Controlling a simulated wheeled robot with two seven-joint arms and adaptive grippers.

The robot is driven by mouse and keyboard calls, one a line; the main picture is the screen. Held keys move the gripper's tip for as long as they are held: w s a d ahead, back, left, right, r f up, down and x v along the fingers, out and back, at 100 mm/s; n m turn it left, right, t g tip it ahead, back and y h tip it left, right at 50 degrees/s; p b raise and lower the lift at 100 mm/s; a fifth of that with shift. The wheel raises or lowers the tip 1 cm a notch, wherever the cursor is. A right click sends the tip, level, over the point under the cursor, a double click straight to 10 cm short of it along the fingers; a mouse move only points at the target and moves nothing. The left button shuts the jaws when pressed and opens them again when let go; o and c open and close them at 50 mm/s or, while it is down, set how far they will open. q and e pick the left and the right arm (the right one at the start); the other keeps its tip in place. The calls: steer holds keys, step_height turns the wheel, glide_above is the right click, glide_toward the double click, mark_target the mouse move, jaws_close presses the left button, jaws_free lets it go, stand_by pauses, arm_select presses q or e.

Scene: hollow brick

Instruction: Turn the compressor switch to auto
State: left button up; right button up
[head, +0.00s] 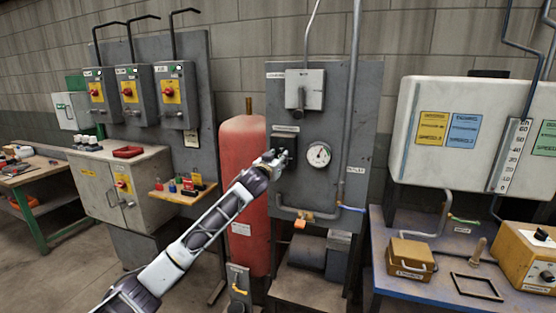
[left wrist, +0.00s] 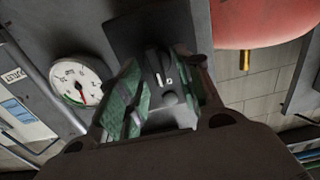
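A dark rotary knob with a white mark sits on a black switch box (head: 289,142) on the grey panel, left of a round gauge. The knob (left wrist: 158,72) shows in the left wrist view between and beyond my left gripper's fingers. My left gripper (head: 273,158) is at the switch box in the head view, covering part of it. Its green-padded fingers (left wrist: 165,98) are apart, one on each side of the knob, with nothing visibly held. I cannot tell whether the fingers touch the knob. The switch labels are too small to read. My right gripper is out of view.
The gauge (head: 318,154) is close to the right of the gripper. A lever switch box (head: 305,90) is above it, and a red tank (head: 241,150) stands to the left. A vertical pipe (head: 352,120) runs down the panel's right side.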

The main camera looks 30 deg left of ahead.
arm_select(q)
steer(key=c, duration=0.5)
steer(key=shift+c, duration=0.2)
steer(key=m+p, duration=0.4)
steer(key=m, duration=0.2)
steer(key=d+f+m+p, duration=0.1)
steer(key=m+p, duration=0.3)
steer(key=m, duration=0.2)
steer(key=m+p, duration=0.3)
steer(key=m, duration=0.3)
steer(key=shift+w+d+f+p, duration=0.15)
steer(key=shift+f+p, duration=0.05)
steer(key=shift+p, duration=0.2)
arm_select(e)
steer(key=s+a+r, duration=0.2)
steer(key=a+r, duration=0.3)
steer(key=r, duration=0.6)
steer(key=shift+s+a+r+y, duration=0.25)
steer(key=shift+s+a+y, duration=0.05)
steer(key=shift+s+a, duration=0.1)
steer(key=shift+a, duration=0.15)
